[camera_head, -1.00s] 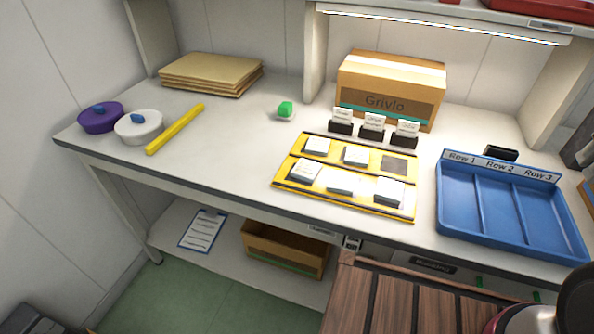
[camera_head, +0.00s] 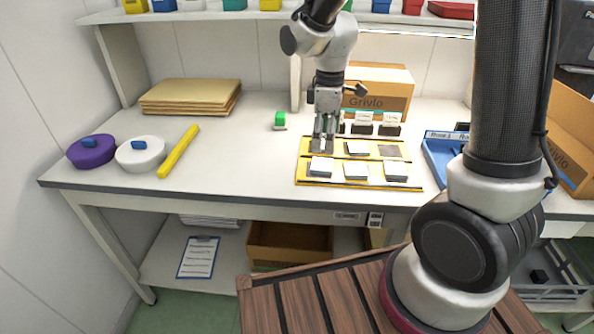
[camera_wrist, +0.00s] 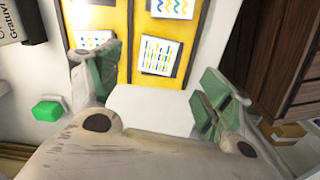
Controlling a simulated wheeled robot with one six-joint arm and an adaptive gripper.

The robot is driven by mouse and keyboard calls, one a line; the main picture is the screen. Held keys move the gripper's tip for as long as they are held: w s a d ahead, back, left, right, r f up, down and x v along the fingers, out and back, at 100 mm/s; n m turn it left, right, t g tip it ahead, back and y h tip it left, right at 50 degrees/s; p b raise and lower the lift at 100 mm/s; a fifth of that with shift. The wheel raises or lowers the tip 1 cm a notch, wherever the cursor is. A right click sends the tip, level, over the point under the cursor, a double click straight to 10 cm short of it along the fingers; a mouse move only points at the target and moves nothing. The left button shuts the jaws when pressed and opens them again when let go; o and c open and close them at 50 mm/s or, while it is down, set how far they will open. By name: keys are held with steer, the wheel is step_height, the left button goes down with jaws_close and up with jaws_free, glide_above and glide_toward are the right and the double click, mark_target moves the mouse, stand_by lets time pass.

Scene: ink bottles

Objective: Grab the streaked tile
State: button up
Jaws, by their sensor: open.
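My gripper (camera_head: 323,148) is open over the left part of the yellow tile board (camera_head: 412,182); it also shows in the wrist view (camera_wrist: 155,85) with fingers apart. A tile with coloured upright streaks (camera_wrist: 160,54) lies flat ahead of the gap between the fingers. By its place it matches the front-left tile (camera_head: 320,168) in the head view, where its pattern is too small to read. A tile with wavy lines (camera_wrist: 172,8) lies beyond it. Another patterned tile (camera_wrist: 92,39) is partly covered by the left finger. No tile is visibly held.
A green block (camera_head: 280,119) stands left of the board. Card holders (camera_head: 388,129) and a cardboard box (camera_head: 385,103) stand behind it. A blue tray (camera_head: 437,160) is at right, partly hidden by my arm.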

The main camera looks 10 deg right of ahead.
mark_target(324, 164)
steer(key=shift+w+n, duration=0.1)
steer(key=shift+n, duration=0.2)
steer(key=shift+f, duration=0.15)
step_height(324, 164, down, 8)
steer(key=shift+r, duration=0.2)
steer(key=shift+c, duration=0.4)
steer(key=c, duration=1.1)
steer(key=shift+r, duration=0.1)
